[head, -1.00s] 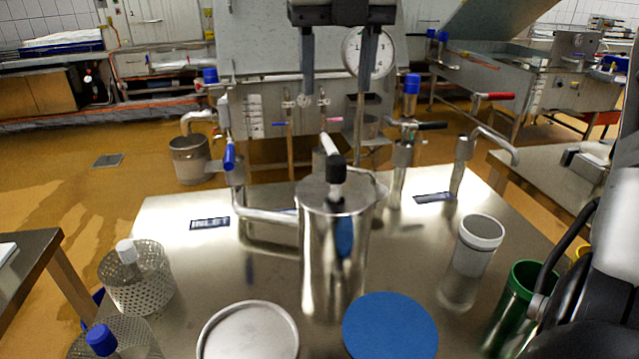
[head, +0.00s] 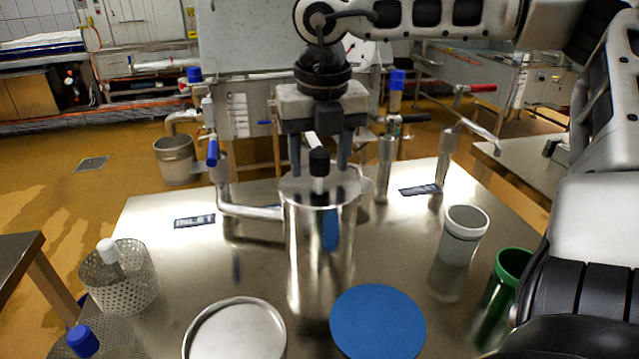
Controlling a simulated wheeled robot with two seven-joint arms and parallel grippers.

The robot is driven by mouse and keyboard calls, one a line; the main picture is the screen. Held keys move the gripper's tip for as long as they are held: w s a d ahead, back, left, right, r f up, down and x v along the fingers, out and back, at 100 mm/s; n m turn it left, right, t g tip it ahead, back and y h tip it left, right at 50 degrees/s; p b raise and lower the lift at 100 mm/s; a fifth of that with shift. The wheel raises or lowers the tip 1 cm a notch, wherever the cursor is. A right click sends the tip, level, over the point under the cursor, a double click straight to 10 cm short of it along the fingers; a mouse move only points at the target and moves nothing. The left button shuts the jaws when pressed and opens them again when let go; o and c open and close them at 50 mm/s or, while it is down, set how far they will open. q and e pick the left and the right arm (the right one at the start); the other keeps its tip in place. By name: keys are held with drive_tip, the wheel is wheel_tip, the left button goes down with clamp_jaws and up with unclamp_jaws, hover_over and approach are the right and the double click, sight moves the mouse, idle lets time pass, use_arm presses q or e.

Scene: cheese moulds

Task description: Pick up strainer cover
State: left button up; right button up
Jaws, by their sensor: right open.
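My right gripper (head: 320,168) points down over the cover, open. Its two fingers are on either side of the knob in the picture, with gaps to it. I cannot tell whether the fingers touch the cover. My left gripper is out of view.
The steel table (head: 180,270) holds a round metal dish (head: 237,335), a blue disc (head: 378,322), a grey-white cup (head: 462,235), a green container (head: 512,265) and a perforated basket (head: 120,285). Pipes with valves (head: 250,212) stand behind the cylinder.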

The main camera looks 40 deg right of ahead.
clamp_jaws()
drive_tip(key=shift+r, duration=0.1)
